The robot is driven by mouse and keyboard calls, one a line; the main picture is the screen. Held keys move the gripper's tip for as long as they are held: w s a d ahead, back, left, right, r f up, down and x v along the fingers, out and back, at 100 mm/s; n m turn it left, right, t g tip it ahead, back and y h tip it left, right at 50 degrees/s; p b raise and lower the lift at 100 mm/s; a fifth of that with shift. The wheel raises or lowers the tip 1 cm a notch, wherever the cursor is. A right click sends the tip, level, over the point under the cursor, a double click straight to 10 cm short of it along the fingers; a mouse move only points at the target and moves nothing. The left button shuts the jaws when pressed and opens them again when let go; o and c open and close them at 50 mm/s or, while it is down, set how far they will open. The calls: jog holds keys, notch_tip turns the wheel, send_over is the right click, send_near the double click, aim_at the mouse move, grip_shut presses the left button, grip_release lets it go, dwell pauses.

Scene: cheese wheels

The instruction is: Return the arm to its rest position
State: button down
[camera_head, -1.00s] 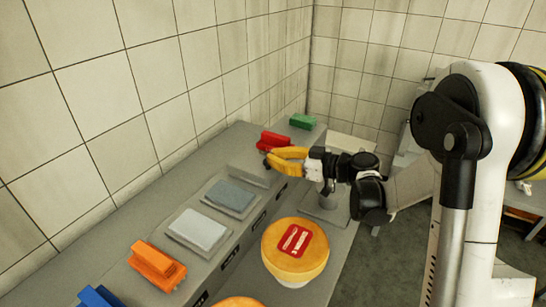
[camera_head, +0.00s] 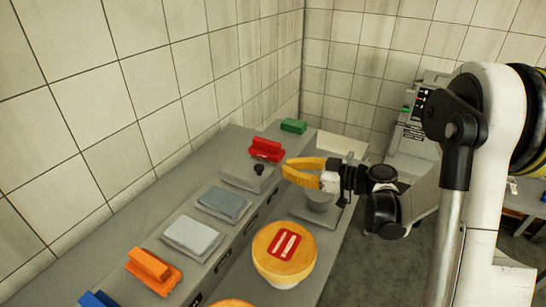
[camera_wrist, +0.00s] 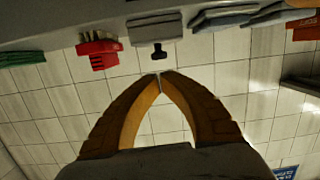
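My gripper (camera_head: 286,170) has yellow fingers and is held above the right side of the counter, pointing left in the head view. In the wrist view my gripper (camera_wrist: 160,77) has its fingertips meeting, with nothing seen between them. My arm reaches in from the right. The black knob (camera_head: 259,170) of a grey lidded container lies left of the fingertips, apart from them. It also shows in the wrist view (camera_wrist: 158,53) beyond the fingertips.
A cheese wheel (camera_head: 270,241) with a red label stands at the front. Red (camera_head: 267,149), green (camera_head: 294,126) and orange (camera_head: 153,271) brushes and folded cloths (camera_head: 194,236) line the counter (camera_head: 120,240). A tiled wall (camera_head: 150,90) runs behind. A machine (camera_head: 412,135) stands right.

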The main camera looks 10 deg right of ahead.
jog(key=s+m+g+h, duration=0.1)
jog(key=s+m+h, duration=0.2)
jog(key=s, duration=0.3)
jog(key=s+r+m+g+h, duration=0.1)
jog(key=s+m+h, duration=0.2)
jog(key=s, duration=0.3)
jog(key=s+r+m+g+h, duration=0.1)
jog(key=s+m+h, duration=0.1)
jog(key=s, duration=0.5)
jog(key=shift+s+m+h, duration=0.1)
jog(key=shift+m+h, duration=0.3)
jog(key=shift+h, duration=0.5)
jog(key=s+d+m+h, duration=0.2)
jog(key=s+d+h, duration=0.1)
jog(key=s, duration=0.3)
jog(key=shift+d+b, duration=0.3)
jog(key=shift+d, duration=0.15)
